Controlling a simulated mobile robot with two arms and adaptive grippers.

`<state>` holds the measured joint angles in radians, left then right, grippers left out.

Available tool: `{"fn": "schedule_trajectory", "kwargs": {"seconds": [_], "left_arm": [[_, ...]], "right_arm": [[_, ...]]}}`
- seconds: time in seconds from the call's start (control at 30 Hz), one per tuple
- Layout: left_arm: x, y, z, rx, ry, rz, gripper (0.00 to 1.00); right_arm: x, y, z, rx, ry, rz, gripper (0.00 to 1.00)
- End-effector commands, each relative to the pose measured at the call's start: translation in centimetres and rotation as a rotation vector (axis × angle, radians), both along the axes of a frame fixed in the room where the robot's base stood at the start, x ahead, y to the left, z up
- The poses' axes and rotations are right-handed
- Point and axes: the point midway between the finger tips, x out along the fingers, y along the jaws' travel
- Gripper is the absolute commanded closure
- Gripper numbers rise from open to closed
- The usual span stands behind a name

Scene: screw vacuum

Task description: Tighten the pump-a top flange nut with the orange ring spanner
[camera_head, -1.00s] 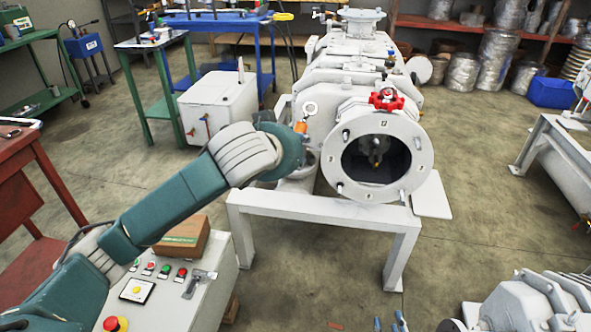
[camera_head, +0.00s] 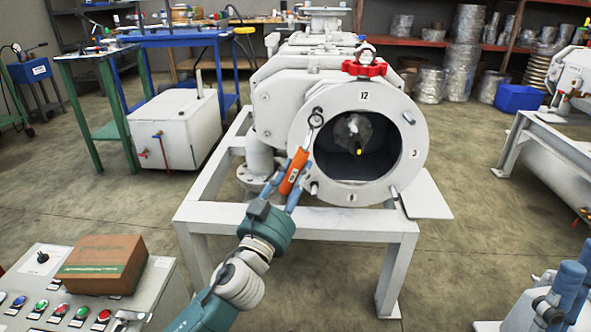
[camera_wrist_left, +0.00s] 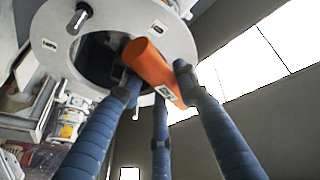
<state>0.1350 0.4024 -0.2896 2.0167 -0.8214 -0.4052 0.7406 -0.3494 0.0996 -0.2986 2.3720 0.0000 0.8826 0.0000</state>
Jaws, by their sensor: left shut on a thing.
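The grey pump's round front flange (camera_head: 416,160) faces me, with a dark opening, printed numbers and several studs. My left gripper (camera_head: 287,184) is shut on the orange handle of the ring spanner (camera_head: 296,166), in front of the flange's lower left edge. The spanner tilts up to the right. Its metal ring (camera_head: 316,117) overlaps the flange's upper left rim. I cannot tell whether the ring is around a nut or only in front of it. The left wrist view shows the orange handle (camera_wrist_left: 150,66) between blue fingers, with the flange behind.
A red clamp (camera_head: 365,69) sits on top of the flange. The pump stands on a white frame (camera_head: 300,222). A control panel (camera_head: 150,300) with a brown box (camera_head: 103,265) is at lower left.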

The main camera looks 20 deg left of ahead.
Motion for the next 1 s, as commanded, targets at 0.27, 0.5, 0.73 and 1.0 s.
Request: {"fn": "schedule_trajectory", "kwargs": {"seconds": [0.27, 0.5, 0.73, 1.0], "left_arm": [[-0.2, -0.2, -0.6, 0.006, -0.021, 0.002, 1.0], [-0.2, -0.2, -0.7, 0.003, -0.02, 0.002, 1.0], [0.7, 0.1, -0.7, 0.005, -0.02, 0.003, 1.0], [2.8, 0.7, -0.7, 0.005, -0.02, 0.003, 1.0]], "right_arm": [[-1.5, -0.5, 0.6, 0.015, -0.046, 0.001, 0.6], [-1.5, -0.5, 0.5, 0.015, -0.044, 0.001, 0.6], [-1.4, -0.4, 0.4, 0.014, -0.043, 0.001, 0.6], [-1.4, -0.4, 0.2, 0.014, -0.042, 0.001, 0.6]]}}
